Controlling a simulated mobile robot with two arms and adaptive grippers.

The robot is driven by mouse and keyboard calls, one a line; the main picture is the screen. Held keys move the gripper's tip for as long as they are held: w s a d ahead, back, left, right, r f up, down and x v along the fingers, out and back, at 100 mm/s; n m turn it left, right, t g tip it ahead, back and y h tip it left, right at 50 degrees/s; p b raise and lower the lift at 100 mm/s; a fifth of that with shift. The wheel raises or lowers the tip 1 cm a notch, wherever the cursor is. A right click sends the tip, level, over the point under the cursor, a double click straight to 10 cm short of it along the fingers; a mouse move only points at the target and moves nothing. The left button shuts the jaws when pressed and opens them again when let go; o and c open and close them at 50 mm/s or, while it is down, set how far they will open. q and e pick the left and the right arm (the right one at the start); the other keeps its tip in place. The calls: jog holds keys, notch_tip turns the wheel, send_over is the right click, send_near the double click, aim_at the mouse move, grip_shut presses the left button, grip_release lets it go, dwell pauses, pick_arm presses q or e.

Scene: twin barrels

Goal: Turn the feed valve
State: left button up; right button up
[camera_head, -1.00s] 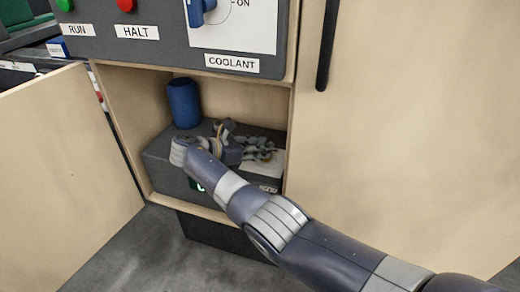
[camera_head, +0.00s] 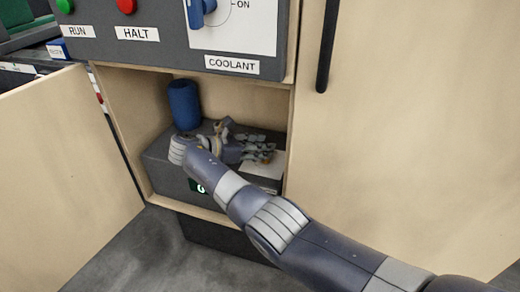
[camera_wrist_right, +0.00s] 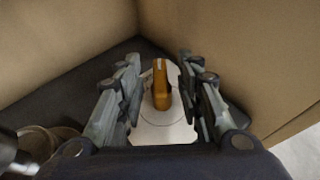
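The feed valve is an orange handle (camera_wrist_right: 161,85) on a pale round plate (camera_wrist_right: 165,133) in the right wrist view. No readable label shows on it. My right gripper (camera_wrist_right: 158,72) is open, with one finger on each side of the handle and gaps between. In the head view my right gripper (camera_head: 262,147) reaches into the open cabinet over the dark box (camera_head: 172,171). A white plate (camera_head: 262,174) lies under its fingers, which mostly hide the handle (camera_head: 267,157). My left gripper is out of view.
A blue cylinder (camera_head: 184,104) stands on the box at the back left. The cabinet's side walls and the control panel (camera_head: 150,52) above border the opening. An open door (camera_head: 62,165) stands at left, and a panel with a black handle (camera_head: 328,45) at right.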

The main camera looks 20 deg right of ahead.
notch_tip(320, 180, up, 9)
dwell(0.3)
jog(key=shift+a, duration=0.1)
